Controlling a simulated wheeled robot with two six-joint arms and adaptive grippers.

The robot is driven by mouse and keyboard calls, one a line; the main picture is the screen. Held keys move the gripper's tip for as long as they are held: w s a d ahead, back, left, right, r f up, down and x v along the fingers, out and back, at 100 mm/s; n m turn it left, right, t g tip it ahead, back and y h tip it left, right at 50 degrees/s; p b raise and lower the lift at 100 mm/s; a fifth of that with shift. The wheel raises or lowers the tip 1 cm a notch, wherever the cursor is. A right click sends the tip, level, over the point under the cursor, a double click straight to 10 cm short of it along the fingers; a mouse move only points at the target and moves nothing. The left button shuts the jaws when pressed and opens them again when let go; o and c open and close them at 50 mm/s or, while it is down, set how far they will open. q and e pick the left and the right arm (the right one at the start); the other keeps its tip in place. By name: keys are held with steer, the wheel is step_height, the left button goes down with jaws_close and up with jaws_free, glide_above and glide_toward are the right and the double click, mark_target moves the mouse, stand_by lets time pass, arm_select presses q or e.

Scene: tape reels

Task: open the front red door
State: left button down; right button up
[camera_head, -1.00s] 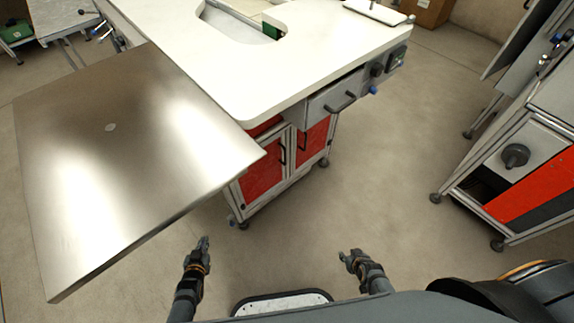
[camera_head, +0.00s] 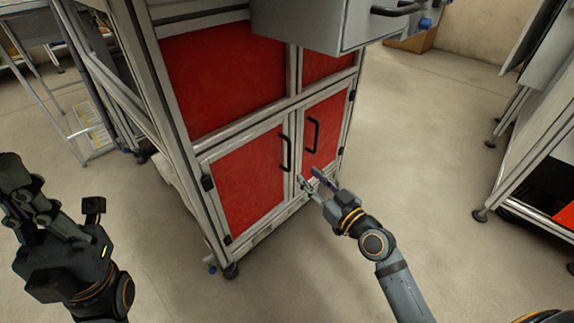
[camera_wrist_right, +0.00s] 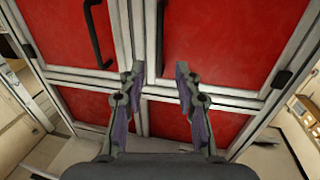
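The cabinet has two red doors on the side facing right. The left red door (camera_head: 245,180) and the right red door (camera_head: 328,125) both look shut, with black handles (camera_head: 286,153) (camera_head: 315,135) beside their meeting edges. My right gripper (camera_head: 310,183) is open and empty, its fingers pointing at the lower part of the doors near the middle frame. In the right wrist view its two fingers (camera_wrist_right: 160,78) stand apart, and a handle (camera_wrist_right: 160,35) shows beyond the gap, apparently untouched. My left gripper (camera_head: 18,185) is raised at the left edge, away from the cabinet; its finger opening is unclear.
A grey drawer unit (camera_head: 320,22) juts out above the doors. A fixed-looking red panel (camera_head: 225,85) sits above the left door. Another workstation (camera_head: 540,140) stands at the right. The floor (camera_head: 430,130) between is clear.

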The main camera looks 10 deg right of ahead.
mark_target(290, 158)
steer(key=b+x, duration=0.2)
steer(key=x, duration=0.8)
steer(key=shift+w+a, duration=0.1)
steer(key=shift+w, duration=0.1)
jaws_close()
